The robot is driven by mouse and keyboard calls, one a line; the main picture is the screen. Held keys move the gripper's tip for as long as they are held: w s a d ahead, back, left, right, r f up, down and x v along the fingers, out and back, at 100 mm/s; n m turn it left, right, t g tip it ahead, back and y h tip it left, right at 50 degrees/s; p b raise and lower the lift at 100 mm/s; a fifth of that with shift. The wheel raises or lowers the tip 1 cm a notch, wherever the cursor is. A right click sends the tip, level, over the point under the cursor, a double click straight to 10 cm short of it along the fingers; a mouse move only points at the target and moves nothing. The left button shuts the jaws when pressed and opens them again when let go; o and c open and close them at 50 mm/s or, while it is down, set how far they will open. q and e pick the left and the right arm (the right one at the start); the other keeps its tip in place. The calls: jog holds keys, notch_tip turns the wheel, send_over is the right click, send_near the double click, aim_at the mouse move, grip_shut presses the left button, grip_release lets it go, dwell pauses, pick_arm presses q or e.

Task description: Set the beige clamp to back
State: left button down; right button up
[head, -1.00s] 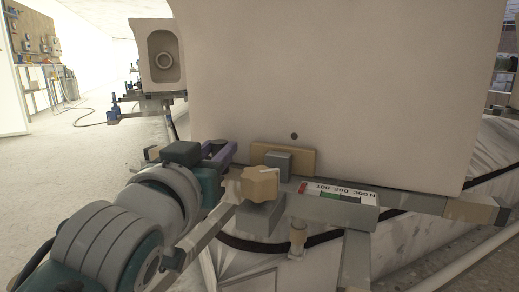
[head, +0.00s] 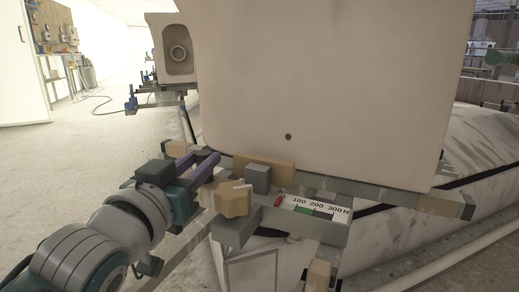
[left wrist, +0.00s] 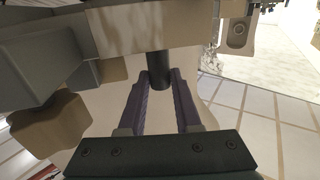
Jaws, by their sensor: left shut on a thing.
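A beige faceted knob (head: 232,198) sits on a grey clamp block beside a force scale (head: 312,207) with a red mark, a green mark and numbers up to 300 N. A beige pad (head: 272,172) with a grey block (head: 258,179) lies behind it, against the large pale body. My left gripper (head: 212,163) is left of the knob. In the left wrist view its purple fingers (left wrist: 160,85) are shut on a dark round post (left wrist: 158,68) below a beige-grey bar (left wrist: 150,28). The knob (left wrist: 50,125) shows there at left, apart from the fingers. My right gripper is out of view.
The large pale body (head: 320,90) fills the space behind the clamp. A beige-ended bar (head: 445,205) runs to the right, and a beige-capped upright (head: 318,275) stands at the front. Another pale body (head: 172,50) stands behind left. Floor (head: 90,150) is open at left.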

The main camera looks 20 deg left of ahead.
pick_arm(q)
jog(key=shift+w+d, duration=0.1)
jog(key=shift+w, duration=0.25)
jog(key=c, duration=0.9)
grip_release()
jog(key=o, duration=0.3)
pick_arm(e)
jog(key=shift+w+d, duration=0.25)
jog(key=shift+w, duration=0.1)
pick_arm(q)
jog(key=s+p, duration=0.4)
jog(key=s, duration=0.6)
jog(key=shift+p, duration=0.4)
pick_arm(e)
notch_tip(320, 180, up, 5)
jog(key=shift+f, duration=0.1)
